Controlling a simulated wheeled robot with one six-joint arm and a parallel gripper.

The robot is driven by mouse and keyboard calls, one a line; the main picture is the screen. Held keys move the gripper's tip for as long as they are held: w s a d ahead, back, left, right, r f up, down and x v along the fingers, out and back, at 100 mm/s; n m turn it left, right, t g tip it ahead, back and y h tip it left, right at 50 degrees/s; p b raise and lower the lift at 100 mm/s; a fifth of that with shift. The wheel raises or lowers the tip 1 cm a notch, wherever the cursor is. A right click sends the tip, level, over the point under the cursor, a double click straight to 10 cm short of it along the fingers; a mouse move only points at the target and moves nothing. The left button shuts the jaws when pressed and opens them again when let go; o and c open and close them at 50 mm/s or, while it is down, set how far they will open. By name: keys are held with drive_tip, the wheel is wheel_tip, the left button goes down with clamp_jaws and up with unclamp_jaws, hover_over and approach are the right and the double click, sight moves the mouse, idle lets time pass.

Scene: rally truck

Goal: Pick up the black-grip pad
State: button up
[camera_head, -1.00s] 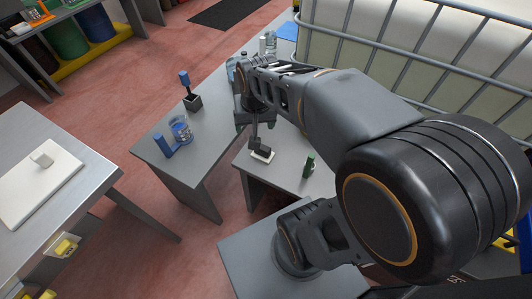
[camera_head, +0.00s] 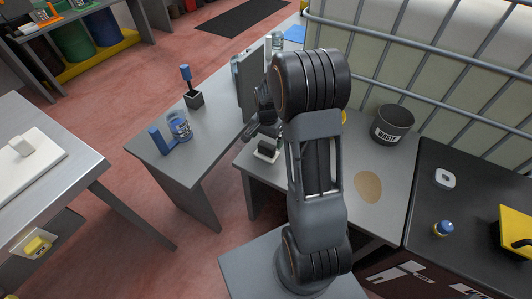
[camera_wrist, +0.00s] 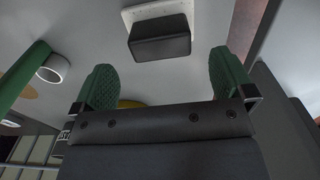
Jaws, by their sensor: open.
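The black-grip pad (camera_head: 267,151) is a white plate with a black block on top. It rests on the grey table beside my arm. In the wrist view the pad (camera_wrist: 160,38) is at the top centre, ahead of my gripper (camera_wrist: 165,82). The two green fingertips are wide apart, one on each side of the pad's line, with nothing between them. In the head view my gripper (camera_head: 250,131) is just left of the pad and partly hidden by my arm. I cannot tell the exact gap.
A green cylinder with a white end (camera_wrist: 28,75) is at the left in the wrist view. A waste bin (camera_head: 392,125) stands right of my arm. A blue-handled brush in a black holder (camera_head: 193,98) and a blue-and-clear cup (camera_head: 179,126) stand on the left table.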

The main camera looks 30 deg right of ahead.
sight(267, 145)
drive_tip(key=shift+f+b, duration=0.55)
drive_tip(key=shift+f, duration=2.85)
drive_tip(key=shift+c, duration=0.2)
drive_tip(key=c, duration=0.5)
drive_tip(key=shift+c, duration=0.2)
drive_tip(key=shift+r, duration=0.1)
